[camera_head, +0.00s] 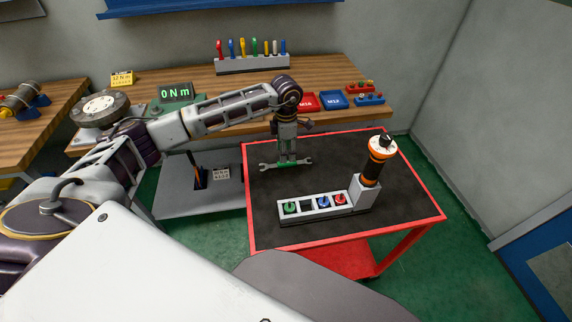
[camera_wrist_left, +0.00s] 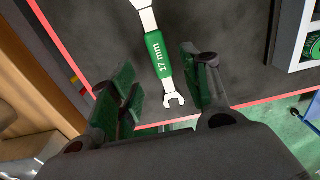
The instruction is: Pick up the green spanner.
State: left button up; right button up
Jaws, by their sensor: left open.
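The green spanner (camera_head: 287,164) has a green grip and bare metal open ends. It lies flat on the dark mat of a red-edged cart (camera_head: 345,234), near its far left side. In the left wrist view the spanner (camera_wrist_left: 158,54) runs lengthwise, with "17 mm" on its grip. My left gripper (camera_head: 287,153) points down just over the middle of the spanner. In the left wrist view the gripper (camera_wrist_left: 157,75) is open, its green pads on either side of the grip's line, holding nothing. My right gripper is not in view.
A grey holder (camera_head: 309,204) with coloured pieces stands at the cart's front, beside an orange-and-black tool (camera_head: 371,167) upright in a grey block. A wooden bench (camera_head: 203,82) behind bears a rack of coloured tools (camera_head: 252,65) and a "0 N m" display (camera_head: 175,93).

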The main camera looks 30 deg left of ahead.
aim_at(286, 164)
pick_arm(q)
jog(key=shift+f, duration=0.4)
notch_tip(286, 164, down, 3)
jog(key=shift+r+p, duration=0.15)
jog(key=shift+p, duration=0.15)
jog(key=shift+f, duration=0.85)
jog(key=c, duration=0.6)
grip_shut()
jog(key=shift+r, duration=0.1)
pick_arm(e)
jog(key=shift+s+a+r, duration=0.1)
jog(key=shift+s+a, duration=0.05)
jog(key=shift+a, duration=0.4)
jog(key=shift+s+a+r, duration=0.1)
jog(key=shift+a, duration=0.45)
